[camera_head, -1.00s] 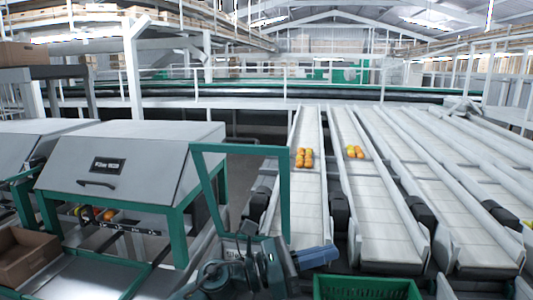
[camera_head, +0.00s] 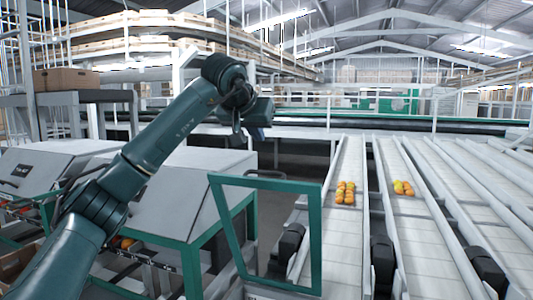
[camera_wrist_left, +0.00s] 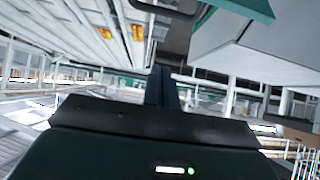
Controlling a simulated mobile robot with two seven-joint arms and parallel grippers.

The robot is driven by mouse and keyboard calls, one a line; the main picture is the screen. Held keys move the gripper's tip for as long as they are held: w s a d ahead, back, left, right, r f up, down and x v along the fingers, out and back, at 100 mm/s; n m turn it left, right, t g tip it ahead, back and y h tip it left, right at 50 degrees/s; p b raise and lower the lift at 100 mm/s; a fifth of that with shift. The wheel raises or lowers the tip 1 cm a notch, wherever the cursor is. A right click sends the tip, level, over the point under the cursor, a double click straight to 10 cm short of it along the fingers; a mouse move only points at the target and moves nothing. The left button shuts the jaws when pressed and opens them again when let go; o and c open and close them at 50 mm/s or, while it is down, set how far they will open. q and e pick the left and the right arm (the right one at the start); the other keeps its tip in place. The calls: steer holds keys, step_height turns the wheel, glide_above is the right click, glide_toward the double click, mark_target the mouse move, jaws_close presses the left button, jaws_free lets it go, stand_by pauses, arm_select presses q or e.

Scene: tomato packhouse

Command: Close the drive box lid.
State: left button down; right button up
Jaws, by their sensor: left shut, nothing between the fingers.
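The drive box lid appears to be the green rectangular frame (camera_head: 215,222), standing raised and tilted at front centre in the head view. I can see through its middle. A dark handle (camera_head: 265,173) sits at its top edge. A dark bar that looks like this handle crosses the top of the left wrist view (camera_wrist_left: 165,9). My left gripper (camera_head: 238,138) is raised above and behind the lid's upper left, apart from it and empty. Its fingers show together in the left wrist view (camera_wrist_left: 160,84). My right gripper is not in view.
Grey hooded machines (camera_head: 190,195) on green legs stand at left, partly hidden by my left arm. White sloping conveyor lanes (camera_head: 345,225) fill the right, two carrying orange tomatoes (camera_head: 346,192). The air above the lanes is free.

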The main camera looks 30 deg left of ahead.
arm_select(q)
steer(key=shift+w+a+f, duration=0.15)
steer(key=shift+w+f, duration=0.55)
steer(key=shift+f, duration=0.65)
steer(key=shift+w+a+f, duration=0.1)
steer(key=shift+w+f, duration=0.65)
steer(key=shift+f, duration=0.6)
steer(key=shift+w+a+f, duration=0.15)
steer(key=shift+w+f, duration=0.55)
steer(key=shift+f, duration=0.65)
